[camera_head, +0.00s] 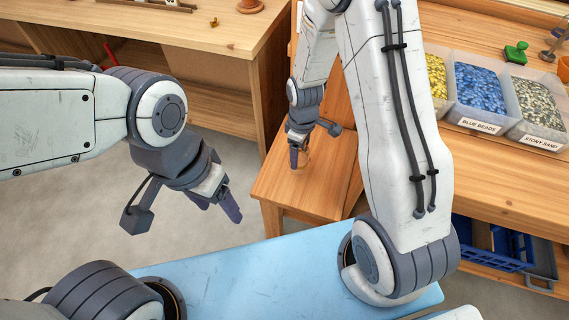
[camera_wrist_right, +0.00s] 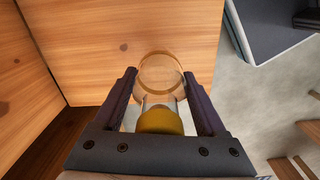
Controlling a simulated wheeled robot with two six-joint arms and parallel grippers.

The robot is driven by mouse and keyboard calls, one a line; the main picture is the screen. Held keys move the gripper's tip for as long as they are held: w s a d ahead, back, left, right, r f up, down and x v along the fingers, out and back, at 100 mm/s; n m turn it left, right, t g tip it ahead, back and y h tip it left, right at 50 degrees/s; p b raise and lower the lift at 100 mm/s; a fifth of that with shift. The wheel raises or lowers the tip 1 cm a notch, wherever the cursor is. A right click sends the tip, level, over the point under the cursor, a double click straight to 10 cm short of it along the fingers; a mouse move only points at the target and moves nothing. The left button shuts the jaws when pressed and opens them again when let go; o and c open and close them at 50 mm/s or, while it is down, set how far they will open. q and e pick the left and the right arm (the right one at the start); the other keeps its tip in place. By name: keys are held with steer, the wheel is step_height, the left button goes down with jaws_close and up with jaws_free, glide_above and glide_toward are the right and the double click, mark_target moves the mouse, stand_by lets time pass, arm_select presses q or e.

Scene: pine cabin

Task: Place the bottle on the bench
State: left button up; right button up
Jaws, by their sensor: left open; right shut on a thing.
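The bottle (camera_wrist_right: 160,75) is clear glass with a yellow-brown stopper. In the right wrist view it is between the fingers of my right gripper (camera_wrist_right: 160,103), which is shut on it. In the head view the right gripper (camera_head: 296,156) points down over the wooden bench (camera_head: 300,192), and only a small part of the bottle (camera_head: 304,161) shows beside the fingers. The bottle's base is over or on the bench top; I cannot tell whether it touches. The bench also fills much of the right wrist view (camera_wrist_right: 90,50). My left gripper (camera_head: 230,207) is open and empty, over the floor.
A wooden desk (camera_head: 170,32) stands at the back left. At the right a worktop holds bins of blue beads (camera_head: 480,90), stony sand (camera_head: 538,103) and yellow pieces (camera_head: 436,76). A blue crate (camera_head: 490,243) is below it. The front of the bench top is clear.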

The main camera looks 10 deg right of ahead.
steer(key=shift+w+a+f, duration=0.2)
steer(key=shift+a+f, duration=0.2)
step_height(320, 180, down, 4)
steer(key=b, duration=0.4)
steer(key=shift+r, duration=0.2)
steer(key=shift+f, duration=0.2)
steer(key=o, duration=1.5)
